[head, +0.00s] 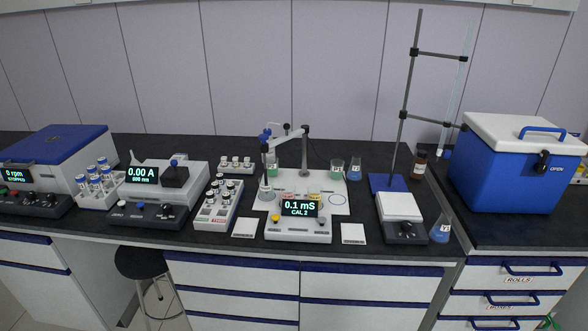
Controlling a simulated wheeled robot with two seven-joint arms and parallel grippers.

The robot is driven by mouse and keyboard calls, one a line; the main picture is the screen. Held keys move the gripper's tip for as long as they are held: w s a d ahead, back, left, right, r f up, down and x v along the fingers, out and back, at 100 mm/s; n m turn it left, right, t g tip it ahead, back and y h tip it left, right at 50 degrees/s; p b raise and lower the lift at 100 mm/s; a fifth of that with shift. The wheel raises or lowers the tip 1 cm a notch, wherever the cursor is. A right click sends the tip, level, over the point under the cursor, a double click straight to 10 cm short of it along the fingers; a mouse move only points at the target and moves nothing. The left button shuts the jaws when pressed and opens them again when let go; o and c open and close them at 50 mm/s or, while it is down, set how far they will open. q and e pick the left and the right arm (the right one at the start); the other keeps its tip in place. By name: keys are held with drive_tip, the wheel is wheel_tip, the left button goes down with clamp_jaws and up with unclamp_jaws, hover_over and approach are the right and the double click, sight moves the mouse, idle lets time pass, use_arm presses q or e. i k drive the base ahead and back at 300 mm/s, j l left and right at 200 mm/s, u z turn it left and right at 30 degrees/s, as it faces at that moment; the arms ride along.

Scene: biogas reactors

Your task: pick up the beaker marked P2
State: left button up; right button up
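A small clear beaker (337,172) with greenish liquid and a white label stands behind the right part of the conductivity meter's white tray; its label is too small to read surely. Another small beaker (271,168) with greenish liquid stands at the tray's left rear, partly behind the meter's arm. I cannot tell which of the two is marked P2. Neither of my grippers is in view.
A conductivity meter (299,208) reading 0.1 mS fronts the white tray (327,192). A stand (407,110), balance (401,208), another flask (440,232) and cooler box (516,165) are at right; vial racks (217,205) at left.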

sight(272, 167)
drive_tip(key=i+j+u, duration=0.7)
drive_tip(key=u, duration=0.15)
drive_tip(key=i+j+u, duration=0.2)
drive_tip(key=i+u, duration=0.2)
